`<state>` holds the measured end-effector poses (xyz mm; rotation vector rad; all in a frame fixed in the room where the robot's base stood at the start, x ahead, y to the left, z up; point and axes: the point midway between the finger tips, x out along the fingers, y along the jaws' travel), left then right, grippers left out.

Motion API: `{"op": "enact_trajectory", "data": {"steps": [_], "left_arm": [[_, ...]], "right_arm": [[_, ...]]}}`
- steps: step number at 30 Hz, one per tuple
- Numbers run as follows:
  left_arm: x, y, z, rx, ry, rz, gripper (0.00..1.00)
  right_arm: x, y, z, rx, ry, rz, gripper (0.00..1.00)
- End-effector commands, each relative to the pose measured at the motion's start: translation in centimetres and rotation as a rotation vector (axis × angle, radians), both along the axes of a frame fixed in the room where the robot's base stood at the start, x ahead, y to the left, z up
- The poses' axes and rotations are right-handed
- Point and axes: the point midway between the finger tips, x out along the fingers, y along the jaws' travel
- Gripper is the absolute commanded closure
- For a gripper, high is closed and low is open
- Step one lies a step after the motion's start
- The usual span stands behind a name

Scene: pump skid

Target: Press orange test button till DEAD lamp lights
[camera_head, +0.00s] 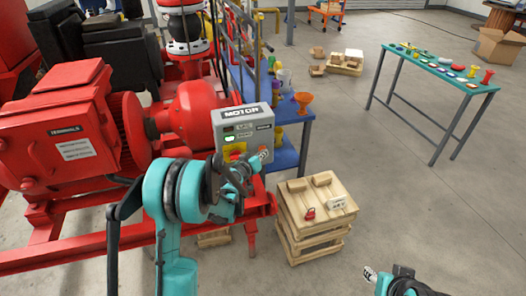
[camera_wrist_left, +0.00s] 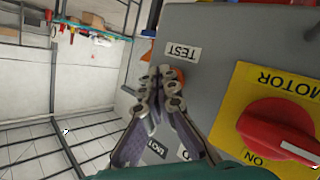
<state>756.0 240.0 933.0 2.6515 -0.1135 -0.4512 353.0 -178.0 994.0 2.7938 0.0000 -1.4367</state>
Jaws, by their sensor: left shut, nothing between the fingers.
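The grey motor control box (camera_head: 258,122) stands at the red pump skid, its MOTOR label on top. On its face a lamp (camera_head: 229,138) glows bright green in the lower lamp row; the small label beside it is hard to read. My left gripper (camera_head: 263,153) is shut and empty at the box's lower right. In the left wrist view its fingertips (camera_wrist_left: 160,73) are at the orange test button (camera_wrist_left: 179,75), partly covering it, beside the TEST label (camera_wrist_left: 182,52). I cannot tell whether they touch. My right gripper (camera_head: 370,274) is at the bottom edge, its jaws unclear.
A red rotary switch (camera_wrist_left: 270,125) on a yellow plate sits close beside the button. A wooden crate (camera_head: 300,232) carries a red padlock (camera_head: 310,214) and a white tag (camera_head: 337,203). A green-topped table (camera_head: 455,78) stands at the right; the floor between is clear.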

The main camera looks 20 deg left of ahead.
Motion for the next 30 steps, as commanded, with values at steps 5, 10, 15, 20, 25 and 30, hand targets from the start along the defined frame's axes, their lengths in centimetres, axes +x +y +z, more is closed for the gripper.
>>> {"op": "enact_trajectory", "data": {"steps": [5, 10, 15, 20, 25, 30], "left_arm": [[-0.3, -0.2, 0.0, 0.000, 0.000, 0.000, 1.00], [-1.1, -0.8, -0.1, 0.000, 0.000, -0.001, 1.00], [-1.5, -1.0, 0.0, 0.000, 0.000, 0.000, 1.00], [-1.5, -1.0, 0.0, 0.000, 0.000, 0.000, 1.00], [-1.7, -1.2, 0.0, 0.000, 0.000, 0.000, 1.00], [-2.8, -1.9, -0.1, 0.001, 0.000, 0.000, 1.00]], "right_arm": [[0.0, 0.0, -0.1, 0.000, 0.000, 0.000, 0.60], [0.0, 0.0, -0.4, 0.000, 0.000, 0.000, 0.60], [0.0, 0.0, -0.5, 0.000, 0.000, 0.000, 0.60], [0.0, 0.0, -0.5, 0.000, 0.000, 0.000, 0.60], [0.0, 0.0, -0.5, 0.000, 0.000, 0.000, 0.60], [0.0, 0.0, -0.9, 0.000, 0.000, 0.000, 0.60]]}}
